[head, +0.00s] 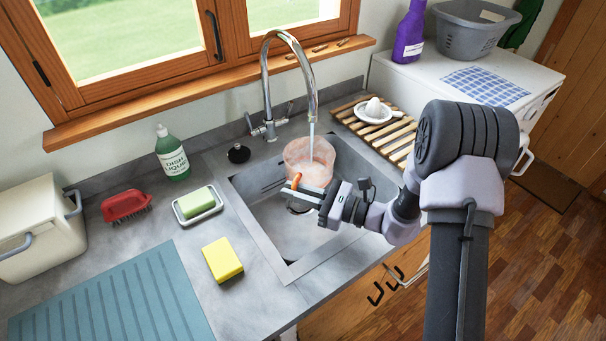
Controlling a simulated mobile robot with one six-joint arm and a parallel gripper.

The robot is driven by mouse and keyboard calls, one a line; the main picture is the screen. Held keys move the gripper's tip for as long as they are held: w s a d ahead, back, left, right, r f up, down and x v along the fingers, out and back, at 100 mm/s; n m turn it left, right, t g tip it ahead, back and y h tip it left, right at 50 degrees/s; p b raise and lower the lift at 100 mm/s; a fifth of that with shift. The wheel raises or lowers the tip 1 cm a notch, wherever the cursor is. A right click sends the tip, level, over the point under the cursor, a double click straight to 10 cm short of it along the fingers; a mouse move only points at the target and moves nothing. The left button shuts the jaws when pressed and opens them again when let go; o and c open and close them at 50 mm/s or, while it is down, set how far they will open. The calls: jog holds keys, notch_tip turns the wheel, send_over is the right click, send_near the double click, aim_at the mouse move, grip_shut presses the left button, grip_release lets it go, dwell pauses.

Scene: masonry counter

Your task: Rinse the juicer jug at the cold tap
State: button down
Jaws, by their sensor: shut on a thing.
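The juicer jug (312,152) is a clear, pinkish-tinted vessel above the sink basin (282,222). My gripper (296,188) is shut on the jug at its near side, where an orange-brown part (297,180) shows between the fingers. The chrome tap (266,82) arches over the sink, and a pale stream of water (311,138) falls from its spout into the jug. The jug looks roughly upright. Its base and the exact grip are partly hidden by my gripper.
A wooden slatted rack (392,137) with a white citrus reamer (374,111) lies right of the sink. Left are a green dish liquid bottle (172,155), soap dish (198,207), yellow sponge (222,259), red brush (125,205) and a blue mat (110,300). A window sill (200,90) runs behind.

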jog(key=shift+d, duration=0.15)
jog(key=shift+w+a, duration=0.1)
jog(key=shift+a, duration=0.5)
jog(key=shift+d, duration=0.6)
jog(key=shift+a, duration=0.2)
